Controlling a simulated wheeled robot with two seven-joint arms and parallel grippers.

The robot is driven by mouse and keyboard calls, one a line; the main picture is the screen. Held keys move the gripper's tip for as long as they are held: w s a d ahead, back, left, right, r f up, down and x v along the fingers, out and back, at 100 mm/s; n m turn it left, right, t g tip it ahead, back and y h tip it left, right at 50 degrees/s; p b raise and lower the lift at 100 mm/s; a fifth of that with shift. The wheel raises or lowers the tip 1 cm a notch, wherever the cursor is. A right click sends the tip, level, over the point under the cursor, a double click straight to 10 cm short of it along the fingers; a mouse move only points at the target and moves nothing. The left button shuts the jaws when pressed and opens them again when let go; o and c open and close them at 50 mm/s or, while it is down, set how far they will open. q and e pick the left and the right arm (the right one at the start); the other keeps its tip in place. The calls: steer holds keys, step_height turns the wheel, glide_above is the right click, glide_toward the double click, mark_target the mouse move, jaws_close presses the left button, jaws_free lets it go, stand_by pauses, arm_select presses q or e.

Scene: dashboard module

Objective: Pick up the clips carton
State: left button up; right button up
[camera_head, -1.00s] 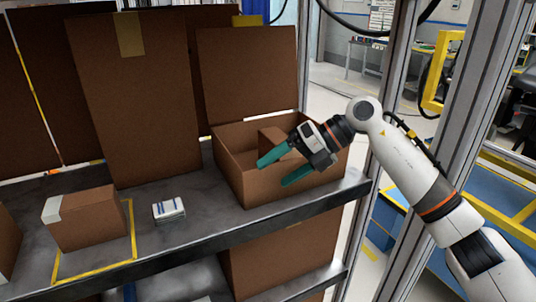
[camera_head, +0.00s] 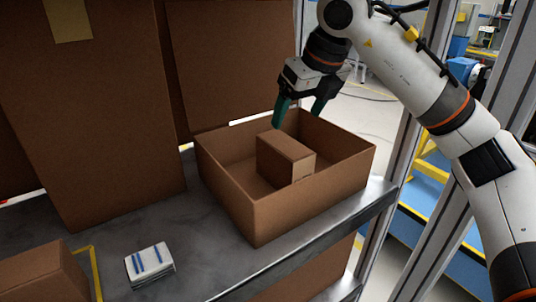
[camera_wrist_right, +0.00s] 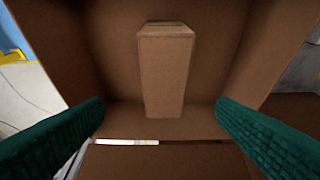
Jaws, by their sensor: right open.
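A small brown carton (camera_head: 285,158), which I take to be the clips carton, stands inside an open brown box (camera_head: 300,208) on the grey shelf. It also shows in the right wrist view (camera_wrist_right: 165,70), ahead of and between the fingers. My right gripper (camera_head: 300,113) has green fingers, spread apart and empty. It is at the back rim of the open box, above and behind the carton, fingers pointing down. No contact with the carton shows. My left gripper is not in view.
A white packet with blue stripes (camera_head: 150,264) lies on the shelf (camera_head: 205,240) left of the box. Another brown carton (camera_head: 45,275) sits at lower left by yellow tape. Tall brown boxes (camera_head: 90,110) stand behind. A metal frame post rises at the right.

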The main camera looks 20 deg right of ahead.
mark_target(286, 144)
steer(key=x, duration=0.5)
steer(key=shift+s+f+p, duration=0.1)
steer(key=shift+f+p, duration=0.2)
steer(key=shift+f, duration=0.3)
steer(key=x, duration=0.3)
steer(key=p+x, duration=0.1)
steer(key=shift+a+f, duration=0.15)
steer(key=shift+a, duration=0.15)
steer(key=shift+w+a+f, duration=0.1)
steer(key=shift+w+f, duration=0.15)
steer(key=shift+f, duration=0.25)
arm_select(q)
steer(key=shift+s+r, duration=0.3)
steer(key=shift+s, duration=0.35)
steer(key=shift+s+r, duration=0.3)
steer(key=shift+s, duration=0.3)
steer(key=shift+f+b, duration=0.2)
steer(key=shift+b, duration=0.15)
arm_select(e)
steer(key=shift+f, duration=0.25)
steer(key=c, duration=1.4)
